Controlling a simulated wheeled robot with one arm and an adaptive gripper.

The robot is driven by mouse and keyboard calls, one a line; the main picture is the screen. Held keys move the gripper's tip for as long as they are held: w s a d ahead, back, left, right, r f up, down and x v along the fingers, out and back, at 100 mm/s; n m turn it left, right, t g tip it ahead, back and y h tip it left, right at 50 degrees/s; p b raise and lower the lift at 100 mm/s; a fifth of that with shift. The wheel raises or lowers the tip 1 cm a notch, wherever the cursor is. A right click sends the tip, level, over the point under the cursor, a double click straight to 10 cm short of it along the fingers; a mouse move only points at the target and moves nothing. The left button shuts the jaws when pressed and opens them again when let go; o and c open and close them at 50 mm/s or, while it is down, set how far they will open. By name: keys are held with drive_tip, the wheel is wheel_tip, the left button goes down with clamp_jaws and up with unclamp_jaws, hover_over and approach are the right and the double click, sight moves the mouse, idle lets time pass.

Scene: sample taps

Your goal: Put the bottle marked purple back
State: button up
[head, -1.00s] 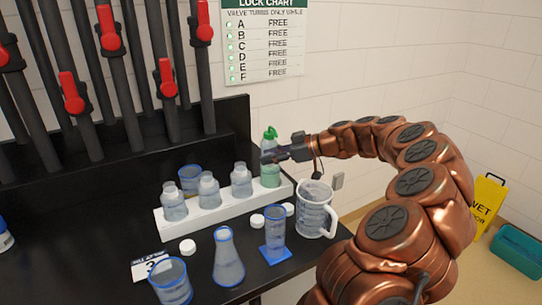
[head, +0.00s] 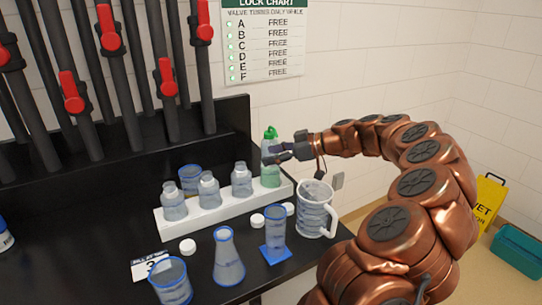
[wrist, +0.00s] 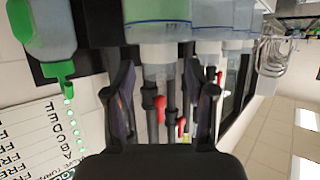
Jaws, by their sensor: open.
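A white rack (head: 205,215) on the black bench holds a row of clear bottles: a left one (head: 174,205), a middle one (head: 208,193) and another (head: 241,182). A green-tinted bottle (head: 270,178) stands at the rack's right end. No purple mark is visible on any bottle. My gripper (head: 270,155) is open at the top of the green-tinted bottle. In the upside-down wrist view, my gripper (wrist: 164,85) has a finger on each side of a bottle's pale neck (wrist: 160,52). I cannot tell whether the fingers touch it.
A green-topped wash bottle (head: 270,133) stands behind the rack's right end. Before the rack are a jug (head: 315,210), a cylinder (head: 275,228), a flask (head: 228,262), a beaker (head: 171,283) and white caps (head: 188,246). Pipes with red valve handles (head: 111,35) rise behind.

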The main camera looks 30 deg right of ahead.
drive_tip(key=b+v, duration=0.2)
drive_tip(key=v, duration=0.9)
drive_tip(key=shift+s, duration=0.1)
